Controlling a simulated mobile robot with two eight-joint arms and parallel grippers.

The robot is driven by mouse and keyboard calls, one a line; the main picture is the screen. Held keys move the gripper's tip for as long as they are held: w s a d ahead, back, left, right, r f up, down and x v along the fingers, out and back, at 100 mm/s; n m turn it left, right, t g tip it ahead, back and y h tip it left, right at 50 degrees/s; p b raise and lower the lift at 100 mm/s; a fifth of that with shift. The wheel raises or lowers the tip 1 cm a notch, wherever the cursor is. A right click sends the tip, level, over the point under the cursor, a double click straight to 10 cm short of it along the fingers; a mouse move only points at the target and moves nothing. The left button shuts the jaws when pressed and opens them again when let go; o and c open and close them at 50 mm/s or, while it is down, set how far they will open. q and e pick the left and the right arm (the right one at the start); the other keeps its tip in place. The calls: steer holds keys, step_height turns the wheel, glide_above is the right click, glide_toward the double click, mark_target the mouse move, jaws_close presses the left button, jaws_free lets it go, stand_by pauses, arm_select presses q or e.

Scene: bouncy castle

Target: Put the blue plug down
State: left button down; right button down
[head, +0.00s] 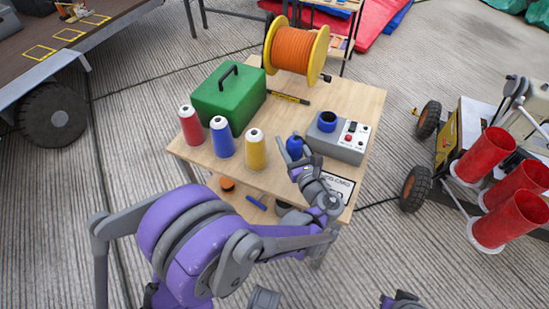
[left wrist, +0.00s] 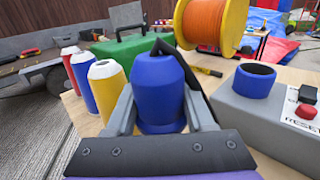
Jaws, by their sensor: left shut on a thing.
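The blue plug (head: 294,146) is between the fingers of my left gripper (head: 292,152), over the wooden table (head: 345,98) between the yellow spool and the grey control box. In the left wrist view the plug (left wrist: 158,85) stands upright between the two grey fingers (left wrist: 160,112), which are shut on it. The grey control box (head: 338,148) has a blue round socket (head: 327,121) on top, also seen in the left wrist view (left wrist: 254,80).
Red (head: 190,126), blue (head: 222,139) and yellow (head: 256,150) spools stand left of the plug. Behind are a green case (head: 228,98), a yellow-black pen-like tool (head: 289,98) and an orange cable reel (head: 297,48).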

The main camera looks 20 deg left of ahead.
arm_select(q)
step_height(320, 180, down, 8)
steer(key=shift+r+b, duration=0.1)
steer(key=shift+b, duration=1)
steer(key=shift+c, duration=1.4)
jaws_free()
steer(key=shift+r, duration=0.1)
steer(key=p+v, duration=0.1)
steer(key=v, duration=1.1)
